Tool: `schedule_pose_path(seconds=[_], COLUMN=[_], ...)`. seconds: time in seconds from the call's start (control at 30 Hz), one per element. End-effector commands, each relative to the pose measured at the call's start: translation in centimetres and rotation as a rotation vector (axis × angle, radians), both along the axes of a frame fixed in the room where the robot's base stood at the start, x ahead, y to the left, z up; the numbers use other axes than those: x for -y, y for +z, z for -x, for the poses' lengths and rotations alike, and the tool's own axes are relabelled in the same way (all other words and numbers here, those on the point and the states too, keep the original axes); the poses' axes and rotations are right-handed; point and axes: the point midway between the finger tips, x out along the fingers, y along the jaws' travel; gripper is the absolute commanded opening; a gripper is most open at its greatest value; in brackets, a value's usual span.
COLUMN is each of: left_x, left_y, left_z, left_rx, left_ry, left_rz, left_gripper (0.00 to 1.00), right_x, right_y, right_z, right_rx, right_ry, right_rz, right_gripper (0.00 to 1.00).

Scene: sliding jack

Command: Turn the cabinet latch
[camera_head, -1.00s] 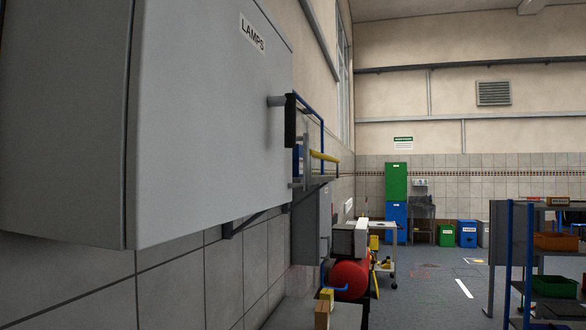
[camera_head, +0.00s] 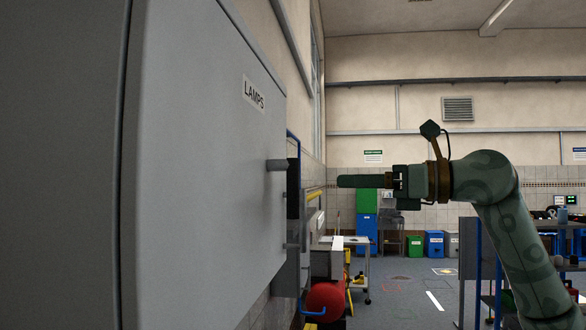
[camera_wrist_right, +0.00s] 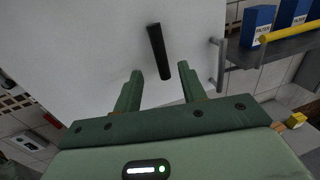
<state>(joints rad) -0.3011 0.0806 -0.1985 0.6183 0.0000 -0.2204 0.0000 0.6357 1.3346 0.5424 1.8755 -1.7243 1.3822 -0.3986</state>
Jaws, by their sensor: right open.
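The grey cabinet (camera_head: 200,200) with a "LAMPS" label fills the left of the head view. Its black latch handle (camera_head: 293,190) stands out from the door on a grey shaft, seen nearly edge-on. My right gripper (camera_head: 342,181) points left at the latch, with a gap between them in the picture. In the right wrist view the latch handle (camera_wrist_right: 158,50) is a dark, slightly tilted bar in front of the pale door. The open fingers of my right gripper (camera_wrist_right: 160,70) lie either side of its lower end, and nothing shows as gripped. My left gripper is not in view.
A grey pull bar (camera_wrist_right: 218,65) stands on the door right of the latch in the wrist view. Beyond it is a shelf with blue boxes (camera_wrist_right: 257,22) and a yellow rail (camera_wrist_right: 290,34). A red tank (camera_head: 326,300) stands below, past the cabinet.

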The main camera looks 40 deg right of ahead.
Motion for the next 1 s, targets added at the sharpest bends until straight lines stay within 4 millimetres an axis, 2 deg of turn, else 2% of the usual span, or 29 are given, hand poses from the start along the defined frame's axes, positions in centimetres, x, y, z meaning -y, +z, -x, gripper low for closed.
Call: schedule_pose_path(seconds=[0.03,0.1,0.3,0.4,0.6,0.87,0.93,1.0], left_x=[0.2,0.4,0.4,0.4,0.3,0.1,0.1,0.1], left_y=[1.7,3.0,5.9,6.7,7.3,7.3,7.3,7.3], left_z=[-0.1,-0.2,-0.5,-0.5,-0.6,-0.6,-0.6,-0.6], left_rx=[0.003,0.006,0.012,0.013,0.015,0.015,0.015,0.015], left_ry=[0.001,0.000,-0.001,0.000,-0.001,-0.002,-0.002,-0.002], left_rz=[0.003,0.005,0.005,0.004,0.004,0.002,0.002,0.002], left_gripper=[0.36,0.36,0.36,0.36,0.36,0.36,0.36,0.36], right_x=[-0.7,-1.6,-3.7,-4.4,-5.2,-5.2,-5.2,-5.2], right_y=[0.9,0.9,0.8,0.6,0.2,0.0,0.0,0.0], right_z=[-1.1,-2.7,-7.0,-8.4,-10.0,-10.1,-10.1,-10.1], right_rx=[0.000,0.000,0.002,0.002,0.001,0.000,0.000,0.000], right_ry=[0.004,0.005,0.005,0.005,0.002,0.002,0.002,0.002], right_rz=[0.000,-0.001,-0.004,-0.005,-0.004,-0.004,-0.004,-0.004], right_gripper=[0.41,0.41,0.41,0.41,0.41,0.41,0.27,0.08])
